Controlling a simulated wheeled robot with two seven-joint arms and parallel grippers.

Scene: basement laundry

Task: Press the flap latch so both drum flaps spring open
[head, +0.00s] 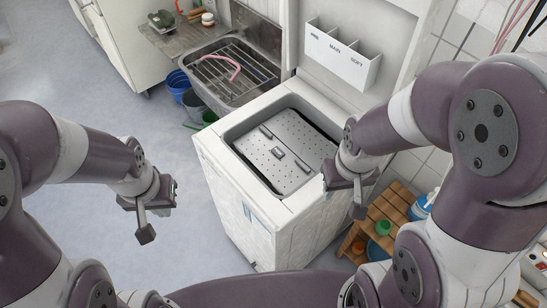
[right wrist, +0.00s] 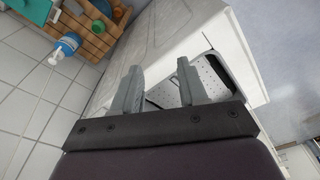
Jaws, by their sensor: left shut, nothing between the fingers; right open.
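The top-loading washer (head: 240,190) stands in the middle of the head view with its lid up. The perforated metal drum flaps (head: 297,140) lie flat and closed in its top opening. The small flap latch (head: 277,153) sits at their middle, with nothing touching it. The perforated drum metal (right wrist: 214,77) also shows in part beyond the fingers in the right wrist view. My right gripper (head: 343,194) is open and empty by the washer's right edge; its two fingers are spread in the right wrist view (right wrist: 158,80). My left gripper (head: 146,234) is shut and empty, left of the washer and apart from it.
A three-part dispenser (head: 343,54) is on the raised lid above the opening. A sink with a rack (head: 228,72) stands behind left, with a blue bucket (head: 178,86) beside it. A wooden shelf (head: 382,211) with bottles is close on the right. The floor at left is clear.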

